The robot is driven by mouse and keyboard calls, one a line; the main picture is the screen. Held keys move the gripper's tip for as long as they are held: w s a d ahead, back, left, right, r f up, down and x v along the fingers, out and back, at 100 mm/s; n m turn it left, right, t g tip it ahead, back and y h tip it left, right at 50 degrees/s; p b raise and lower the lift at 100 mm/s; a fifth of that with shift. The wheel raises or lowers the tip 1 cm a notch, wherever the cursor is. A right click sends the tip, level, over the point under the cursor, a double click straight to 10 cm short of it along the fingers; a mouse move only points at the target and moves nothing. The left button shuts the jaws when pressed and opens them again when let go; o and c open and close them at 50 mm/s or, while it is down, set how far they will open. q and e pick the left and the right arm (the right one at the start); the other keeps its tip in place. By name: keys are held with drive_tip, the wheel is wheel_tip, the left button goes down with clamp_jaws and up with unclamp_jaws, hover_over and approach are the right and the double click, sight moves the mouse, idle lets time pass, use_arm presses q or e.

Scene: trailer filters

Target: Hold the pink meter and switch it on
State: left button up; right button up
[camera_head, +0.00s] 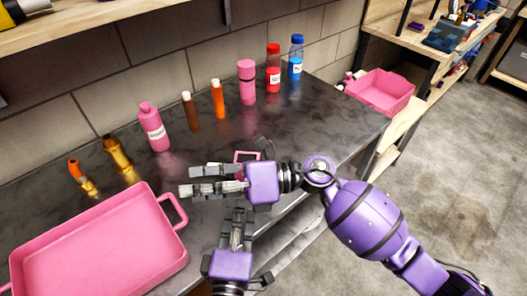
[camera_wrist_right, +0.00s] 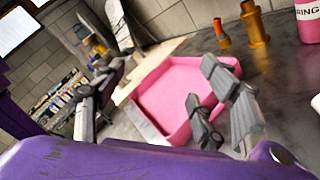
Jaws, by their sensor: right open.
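A small pink-edged object (camera_head: 246,154), possibly the pink meter, shows on the dark table behind my right gripper, which hides most of it. Its face and switch cannot be made out. My right gripper (camera_head: 192,181) reaches left over the table with its fingers apart and nothing seen between them. In the right wrist view its fingers (camera_wrist_right: 218,105) show against the pink tray. My left gripper (camera_head: 242,213) comes up from the bottom, close to the right gripper. Its fingers are partly overlapped, so whether they are spread or closed is unclear.
A large pink tray (camera_head: 181,208) stands at the table's left front. Along the wall stand brass fittings (camera_head: 117,155), a pink bottle (camera_head: 154,130), several tubes, a pink cylinder (camera_head: 247,85), a red bottle (camera_head: 273,70) and a blue bottle (camera_head: 296,60). A pink basket (camera_head: 380,88) sits beyond the table.

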drive_tip(key=w+d+f+n+h, duration=0.2)
drive_tip(key=w+d+h, duration=0.2)
drive_tip(key=w+d+f+n+h, duration=0.3)
drive_tip(key=w+d+h, duration=0.2)
drive_tip(key=w+d+f+n+t+h, duration=0.1)
drive_tip(key=w+d+f+n+h, duration=0.1)
drive_tip(key=w+d+h, duration=0.2)
drive_tip(key=shift+w+d+f+h, duration=0.2)
drive_tip(key=shift+w+d+h, duration=0.1)
drive_tip(key=shift+w+d, duration=0.3)
drive_tip(key=shift+w+f, duration=0.15)
drive_tip(key=shift+f, duration=0.15)
drive_tip(key=x, duration=0.7)
drive_tip(key=shift+w+a+f, duration=0.1)
drive_tip(key=shift+w+a, duration=0.05)
drive_tip(key=shift+c, duration=0.3)
use_arm(q)
drive_tip(key=shift+c, duration=0.3)
use_arm(e)
drive_tip(key=c, duration=1.3)
use_arm(q)
clamp_jaws()
use_arm(e)
drive_tip(key=shift+c, duration=0.3)
